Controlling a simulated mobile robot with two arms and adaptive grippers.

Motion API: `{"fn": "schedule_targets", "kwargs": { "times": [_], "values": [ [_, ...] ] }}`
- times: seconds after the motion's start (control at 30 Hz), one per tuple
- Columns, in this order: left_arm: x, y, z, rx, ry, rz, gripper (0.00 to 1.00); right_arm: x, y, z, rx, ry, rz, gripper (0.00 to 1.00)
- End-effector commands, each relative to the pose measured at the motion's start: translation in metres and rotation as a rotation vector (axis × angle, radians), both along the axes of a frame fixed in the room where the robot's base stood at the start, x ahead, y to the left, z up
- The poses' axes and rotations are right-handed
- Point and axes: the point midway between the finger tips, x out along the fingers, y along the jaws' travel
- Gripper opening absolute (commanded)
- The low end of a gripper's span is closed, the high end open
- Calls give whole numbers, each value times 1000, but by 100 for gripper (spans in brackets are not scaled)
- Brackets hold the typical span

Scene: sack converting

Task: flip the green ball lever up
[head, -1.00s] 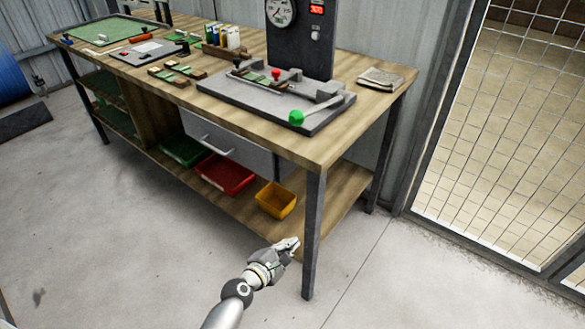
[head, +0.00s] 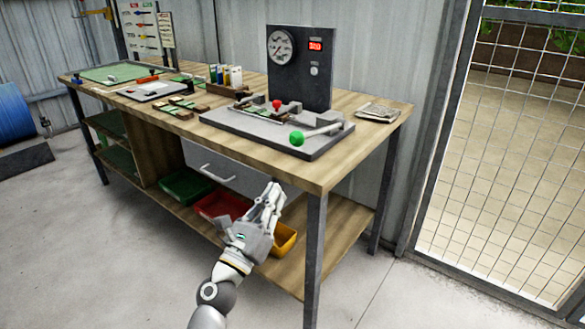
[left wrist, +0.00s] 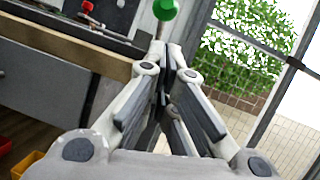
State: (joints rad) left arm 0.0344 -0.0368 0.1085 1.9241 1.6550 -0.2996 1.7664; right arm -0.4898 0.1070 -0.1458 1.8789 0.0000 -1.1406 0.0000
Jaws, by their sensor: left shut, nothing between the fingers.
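The green ball (head: 296,138) sits on the end of a grey lever arm (head: 322,130) at the front right of a grey base plate (head: 262,133) on the bench. The lever lies low, near the plate. My left gripper (head: 272,190) is shut and empty, in front of the bench and below its top, pointing up. In the left wrist view the green ball (left wrist: 166,9) shows at the top, just beyond the shut fingertips (left wrist: 172,48) and apart from them in the head view. My right gripper is in neither view.
Folded cloth or paper (head: 378,112) lies to the right. The bench's front edge (head: 318,180) lies between my gripper and the lever. Red (head: 215,204) and yellow (head: 284,240) bins sit on the lower shelf.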

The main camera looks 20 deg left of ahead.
Motion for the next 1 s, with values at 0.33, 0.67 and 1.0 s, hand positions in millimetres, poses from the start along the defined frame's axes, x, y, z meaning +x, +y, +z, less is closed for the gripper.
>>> {"fn": "schedule_targets", "kwargs": {
  "times": [0.33, 0.67, 1.0],
  "values": [
    [35, -7, 17, 3, -2, 0, 0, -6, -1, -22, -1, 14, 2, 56],
    [79, -16, 34, 3, 0, 0, 0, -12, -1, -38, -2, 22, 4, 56],
    [90, -19, 39, 3, 0, 1, 0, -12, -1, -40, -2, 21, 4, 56]
  ]
}}
